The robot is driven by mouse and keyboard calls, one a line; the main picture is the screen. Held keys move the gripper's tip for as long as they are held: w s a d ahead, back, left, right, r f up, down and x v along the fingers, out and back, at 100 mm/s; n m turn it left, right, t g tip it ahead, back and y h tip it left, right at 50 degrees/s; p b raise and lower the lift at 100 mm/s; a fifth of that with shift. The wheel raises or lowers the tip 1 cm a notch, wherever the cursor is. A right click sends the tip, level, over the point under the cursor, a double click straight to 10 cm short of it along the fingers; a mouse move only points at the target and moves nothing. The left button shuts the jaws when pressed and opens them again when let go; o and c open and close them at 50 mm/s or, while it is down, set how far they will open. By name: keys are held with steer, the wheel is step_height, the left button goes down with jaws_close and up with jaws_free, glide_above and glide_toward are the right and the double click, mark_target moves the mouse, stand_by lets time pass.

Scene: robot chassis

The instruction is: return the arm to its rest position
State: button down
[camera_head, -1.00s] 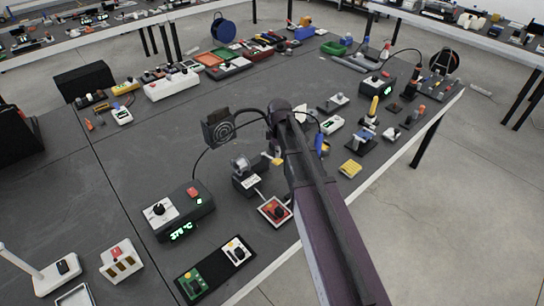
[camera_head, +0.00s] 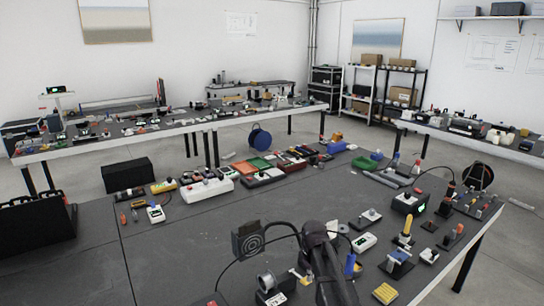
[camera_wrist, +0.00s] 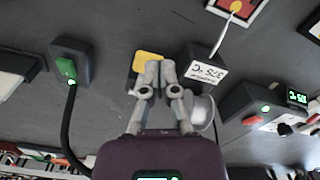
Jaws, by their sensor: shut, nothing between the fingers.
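My gripper (camera_wrist: 159,70) shows in the wrist view with its two grey fingers together at the tips and nothing between them. Behind the fingertips are a yellow-orange piece (camera_wrist: 147,58) and a dark block with a white label reading 375 °C (camera_wrist: 207,73). Whether the fingers touch either cannot be told. A pale round spool (camera_wrist: 203,112) is partly behind the right finger. In the head view my dark arm rises from the bottom edge, right of centre, over the workbench (camera_head: 185,262). My gripper cannot be made out there.
A round-grilled fan unit (camera_head: 248,240) with a hose stands close left of my arm. A yellow block (camera_head: 385,293) and several small devices lie to its right. A black box (camera_head: 129,175) stands farther back. The bench's left middle is mostly bare.

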steer(key=s+d+m, duration=0.1)
steer(key=s+m, duration=0.4)
steer(key=s, duration=0.3)
steer(key=s+d+m, duration=0.2)
steer(key=s+m, duration=0.4)
steer(key=s, duration=0.1)
steer(key=shift+s+d, duration=0.3)
steer(key=shift+s, duration=0.1)
